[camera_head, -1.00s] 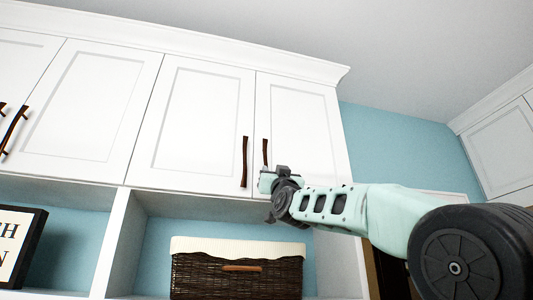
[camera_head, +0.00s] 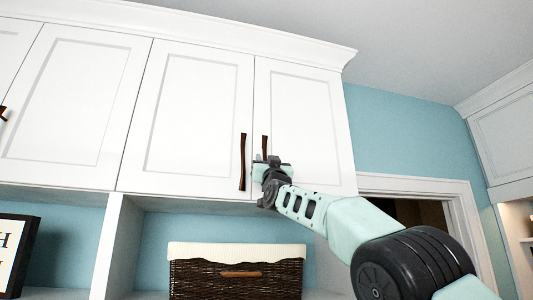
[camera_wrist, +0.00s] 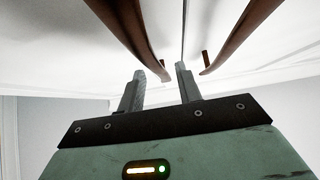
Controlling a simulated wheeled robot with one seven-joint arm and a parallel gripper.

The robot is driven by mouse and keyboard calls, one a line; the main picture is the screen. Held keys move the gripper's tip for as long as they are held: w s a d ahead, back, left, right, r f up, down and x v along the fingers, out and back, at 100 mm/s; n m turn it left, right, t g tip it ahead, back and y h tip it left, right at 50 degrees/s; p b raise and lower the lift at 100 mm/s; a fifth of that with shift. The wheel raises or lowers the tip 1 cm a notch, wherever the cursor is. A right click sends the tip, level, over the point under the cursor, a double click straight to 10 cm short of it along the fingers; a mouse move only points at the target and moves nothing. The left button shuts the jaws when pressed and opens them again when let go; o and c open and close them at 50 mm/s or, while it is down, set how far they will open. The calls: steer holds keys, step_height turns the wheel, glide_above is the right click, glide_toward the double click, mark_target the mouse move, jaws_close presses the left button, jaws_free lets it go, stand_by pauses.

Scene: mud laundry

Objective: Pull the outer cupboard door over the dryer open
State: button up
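The outer cupboard door (camera_head: 302,125) is the white panelled door at the right end of the upper cabinet. It is shut. Its dark handle (camera_head: 265,146) stands near its left edge. The lower part is hidden by my gripper (camera_head: 272,163), which is in front of the door's lower left corner. In the wrist view my gripper (camera_wrist: 162,74) is open, its two fingers apart. A brown handle on the left (camera_wrist: 138,42) has its end near the gap between the fingertips. Another on the right (camera_wrist: 236,42) lies outside the right finger. I cannot tell whether either is touched.
The neighbouring door (camera_head: 195,110) is shut, its dark handle (camera_head: 243,162) close to the left of my gripper. Below are an open shelf with a lined wicker basket (camera_head: 236,275) and a framed sign (camera_head: 15,255). A doorway (camera_head: 415,205) opens at right.

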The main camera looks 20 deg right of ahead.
steer(key=shift+w+r, duration=0.1)
steer(key=shift+r, duration=0.05)
jaws_close()
